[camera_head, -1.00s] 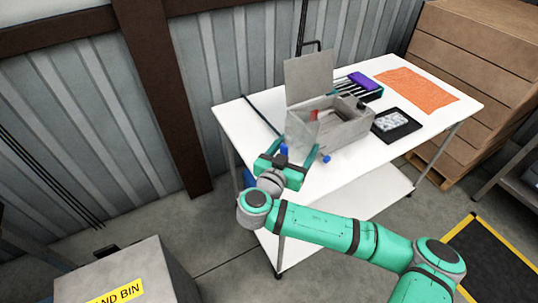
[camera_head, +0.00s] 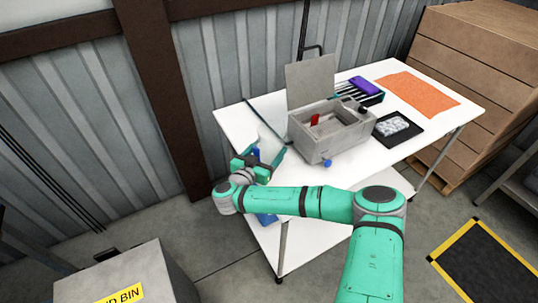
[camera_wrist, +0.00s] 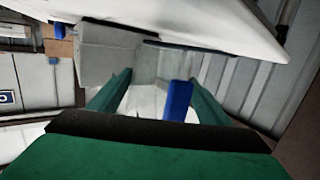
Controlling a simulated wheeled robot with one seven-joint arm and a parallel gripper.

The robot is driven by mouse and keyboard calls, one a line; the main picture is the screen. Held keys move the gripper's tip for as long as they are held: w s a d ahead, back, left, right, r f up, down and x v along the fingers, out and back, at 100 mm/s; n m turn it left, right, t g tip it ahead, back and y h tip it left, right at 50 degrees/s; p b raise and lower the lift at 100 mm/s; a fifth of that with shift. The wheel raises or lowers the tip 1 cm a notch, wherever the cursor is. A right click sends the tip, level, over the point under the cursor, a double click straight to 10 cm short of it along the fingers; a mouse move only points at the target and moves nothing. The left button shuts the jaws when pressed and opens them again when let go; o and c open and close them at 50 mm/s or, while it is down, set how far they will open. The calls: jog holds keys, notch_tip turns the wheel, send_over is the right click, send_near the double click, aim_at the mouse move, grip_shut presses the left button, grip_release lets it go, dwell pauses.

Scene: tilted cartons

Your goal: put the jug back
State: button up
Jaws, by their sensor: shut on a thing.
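The jug (camera_head: 269,139) is clear, with a blue handle (camera_wrist: 178,101). My gripper (camera_head: 262,161) is shut on it at the left end of the white table, left of the grey box. In the wrist view the clear jug (camera_wrist: 150,92) sits between the two green fingers of my gripper (camera_wrist: 160,88). Its lower part is hidden by my gripper, and I cannot tell whether it touches the table. The grey box (camera_head: 322,148) stands on the table with its lid (camera_head: 311,82) up, a red item (camera_head: 315,119) inside and a blue knob (camera_head: 327,163) low in front.
The white table (camera_head: 395,158) also bears a black tray (camera_head: 382,138) with clear items, a purple item (camera_head: 364,86) on a rack, and an orange mat (camera_head: 418,88). Cartons (camera_head: 470,60) are stacked behind right. A grey bin (camera_head: 125,275) stands front left.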

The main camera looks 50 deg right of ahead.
jog(key=shift+f, duration=1.25)
jog(key=shift+f, duration=0.2)
jog(key=o, duration=2)
jog(key=shift+s+d, duration=0.1)
jog(key=shift+s, duration=0.1)
jog(key=shift+o, duration=0.2)
jog(key=shift+r, duration=0.1)
jog(key=shift+r, duration=0.15)
jog(key=v, duration=1.2)
jog(key=shift+w, duration=0.2)
